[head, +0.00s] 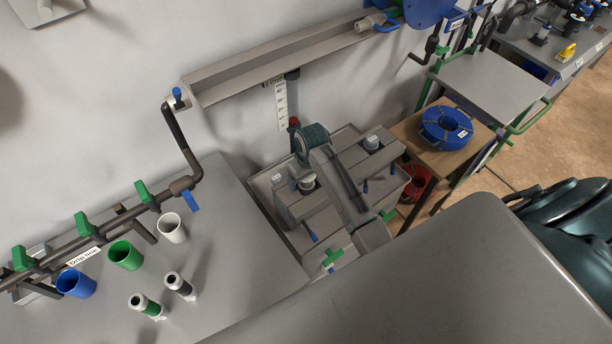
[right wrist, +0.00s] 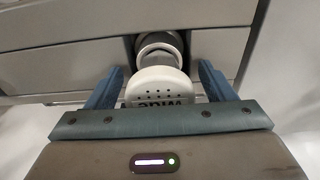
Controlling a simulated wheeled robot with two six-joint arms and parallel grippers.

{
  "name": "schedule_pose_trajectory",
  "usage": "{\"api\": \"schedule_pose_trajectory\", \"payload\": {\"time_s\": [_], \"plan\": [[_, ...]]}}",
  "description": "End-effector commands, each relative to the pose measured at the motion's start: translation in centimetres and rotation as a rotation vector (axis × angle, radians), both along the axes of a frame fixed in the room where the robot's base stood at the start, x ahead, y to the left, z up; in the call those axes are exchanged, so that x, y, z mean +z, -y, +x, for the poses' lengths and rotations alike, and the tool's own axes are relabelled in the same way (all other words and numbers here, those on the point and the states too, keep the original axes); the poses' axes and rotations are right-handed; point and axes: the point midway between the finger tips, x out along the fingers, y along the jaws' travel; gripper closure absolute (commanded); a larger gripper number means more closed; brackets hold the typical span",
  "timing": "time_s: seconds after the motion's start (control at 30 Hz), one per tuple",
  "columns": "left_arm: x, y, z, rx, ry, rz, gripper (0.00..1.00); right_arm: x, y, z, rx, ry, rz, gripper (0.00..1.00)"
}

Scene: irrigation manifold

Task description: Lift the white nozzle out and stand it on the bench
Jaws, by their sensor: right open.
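The white nozzle (right wrist: 157,86) shows close up in the right wrist view, with small holes in its pale round face and dark lettering below them. Its collared neck runs back into a dark slot in a grey block (right wrist: 70,68). My right gripper (right wrist: 161,67) is open, with one blue finger on each side of the nozzle and a gap visible on both sides. Its lower edge is hidden by the gripper. In the head view I cannot tell the right fingertips apart from the grey parts around them. My left gripper is not in view.
The grey bench (head: 235,240) carries a white cup (head: 172,228), a green cup (head: 125,255), a blue cup (head: 76,284) and two small nozzles. A dark pipe with green valve handles runs along its back. Bench surface right of the cups is clear.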

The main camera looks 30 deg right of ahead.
Motion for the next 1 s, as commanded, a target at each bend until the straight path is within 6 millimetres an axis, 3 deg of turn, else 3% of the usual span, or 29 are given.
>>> {"api": "schedule_pose_trajectory", "payload": {"time_s": [0.03, 0.3, 0.33, 0.43, 0.47, 1.0], "plan": [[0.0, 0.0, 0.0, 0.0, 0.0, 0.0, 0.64, 0.0, 0.0, 0.0, 0.0, 0.0, 0.0, 0.26], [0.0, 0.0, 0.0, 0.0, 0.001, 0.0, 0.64, 0.0, 0.0, 0.0, 0.0, 0.0, 0.0, 0.74], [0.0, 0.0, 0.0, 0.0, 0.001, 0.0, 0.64, 0.0, 0.0, 0.0, 0.0, 0.0, 0.0, 0.55], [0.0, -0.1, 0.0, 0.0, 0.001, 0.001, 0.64, 0.1, 0.0, 0.0, 0.0, 0.0, 0.0, 0.75], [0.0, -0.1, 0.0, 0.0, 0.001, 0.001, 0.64, 0.1, 0.0, 0.0, 0.0, 0.0, 0.0, 0.77], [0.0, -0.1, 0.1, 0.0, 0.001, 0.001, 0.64, 1.4, 0.0, 0.1, 0.0, 0.001, 0.0, 0.77]]}}
